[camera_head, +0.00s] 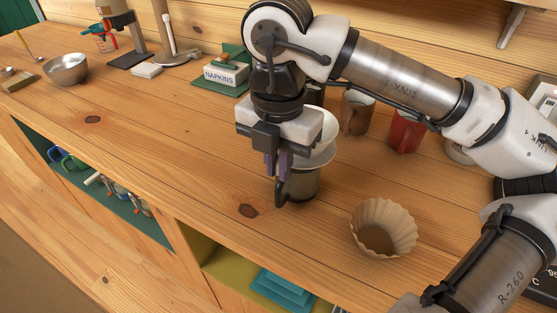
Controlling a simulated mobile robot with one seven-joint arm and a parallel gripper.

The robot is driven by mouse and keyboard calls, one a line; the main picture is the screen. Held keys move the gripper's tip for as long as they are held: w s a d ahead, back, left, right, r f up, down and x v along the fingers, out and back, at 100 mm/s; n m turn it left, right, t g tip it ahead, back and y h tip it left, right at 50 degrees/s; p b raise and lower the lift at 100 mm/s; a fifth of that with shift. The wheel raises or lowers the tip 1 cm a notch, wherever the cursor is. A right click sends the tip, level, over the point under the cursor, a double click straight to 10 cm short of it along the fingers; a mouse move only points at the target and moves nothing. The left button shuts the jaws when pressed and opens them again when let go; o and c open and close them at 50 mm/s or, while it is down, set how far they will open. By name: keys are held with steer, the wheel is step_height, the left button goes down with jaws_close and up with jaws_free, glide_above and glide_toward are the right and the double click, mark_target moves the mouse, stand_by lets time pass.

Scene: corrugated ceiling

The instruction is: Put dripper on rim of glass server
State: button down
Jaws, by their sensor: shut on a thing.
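My gripper (277,172) points down over the counter and is shut on the white dripper (321,156), which is partly hidden behind my fingers and wrist. The exact spot of the grip is hidden. The glass server (307,184) stands upright on the counter directly below the dripper; it looks brownish-grey, with a dark curved handle (282,194) at its left. The dripper overlaps the server's top in the picture. I cannot tell whether it touches the rim or hangs just above it.
A pleated paper filter (375,235) stands in front right. A brown mug (356,113) and a red mug (403,132) are behind to the right. A napkin box (226,75) and a metal bowl (67,69) are to the left. The counter's left middle is clear.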

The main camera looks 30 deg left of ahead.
steer(key=c, duration=1.5)
jaws_free()
steer(key=shift+f, duration=0.15)
step_height(320, 180, up, 12)
steer(key=shift+r, duration=0.2)
